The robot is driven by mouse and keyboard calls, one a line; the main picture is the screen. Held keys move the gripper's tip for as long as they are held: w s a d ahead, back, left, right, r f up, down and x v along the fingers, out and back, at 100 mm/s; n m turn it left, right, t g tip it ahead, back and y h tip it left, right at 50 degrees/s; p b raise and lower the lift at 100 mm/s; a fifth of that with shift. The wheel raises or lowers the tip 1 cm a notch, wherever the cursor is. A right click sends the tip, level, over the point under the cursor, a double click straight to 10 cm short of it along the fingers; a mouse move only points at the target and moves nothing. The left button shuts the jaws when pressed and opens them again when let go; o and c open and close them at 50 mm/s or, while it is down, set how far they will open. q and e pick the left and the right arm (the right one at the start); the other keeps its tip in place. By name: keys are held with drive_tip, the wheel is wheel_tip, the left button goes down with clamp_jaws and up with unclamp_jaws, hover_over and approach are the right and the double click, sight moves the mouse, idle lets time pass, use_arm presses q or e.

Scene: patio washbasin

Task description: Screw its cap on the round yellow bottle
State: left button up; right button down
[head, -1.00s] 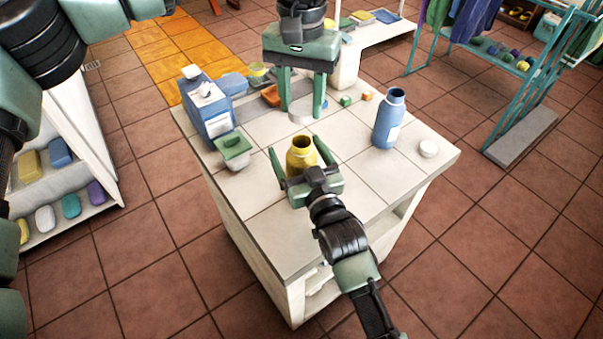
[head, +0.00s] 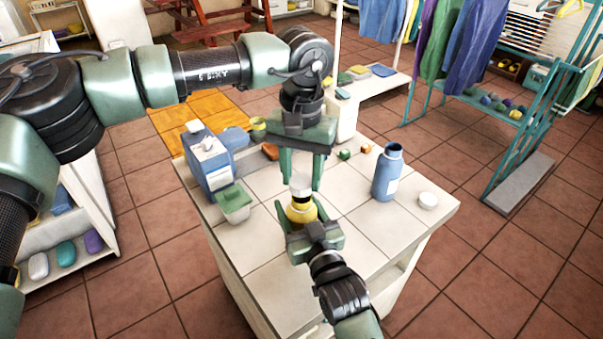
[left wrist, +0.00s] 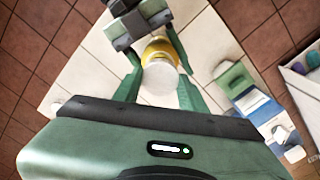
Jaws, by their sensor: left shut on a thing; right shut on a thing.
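The round yellow bottle (head: 301,213) stands upright near the front of the tiled counter. My right gripper (head: 300,206) is shut around its body from the front. My left gripper (head: 301,186) points down from above, shut on a white round cap (head: 300,184), which sits right over the bottle's mouth. In the left wrist view the cap (left wrist: 160,78) lies between the left fingers, with the yellow bottle (left wrist: 163,47) just beneath. The neck is hidden by the cap, and I cannot tell whether the cap is on the thread.
A tall blue bottle (head: 387,173) and a loose white cap (head: 428,200) stand at the right. A blue box-shaped container (head: 209,160) and a green-topped container (head: 234,203) stand at the left. Small green and orange blocks (head: 365,149) lie behind.

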sight(301, 223)
use_arm(q)
drive_tip(key=shift+f, duration=0.35)
drive_tip(key=shift+f, duration=0.9)
drive_tip(key=shift+f, duration=0.6)
idle(0.3)
drive_tip(key=m, duration=0.6)
drive_tip(key=shift+m, duration=0.3)
drive_tip(key=o, duration=1.3)
drive_tip(key=shift+c, duration=0.2)
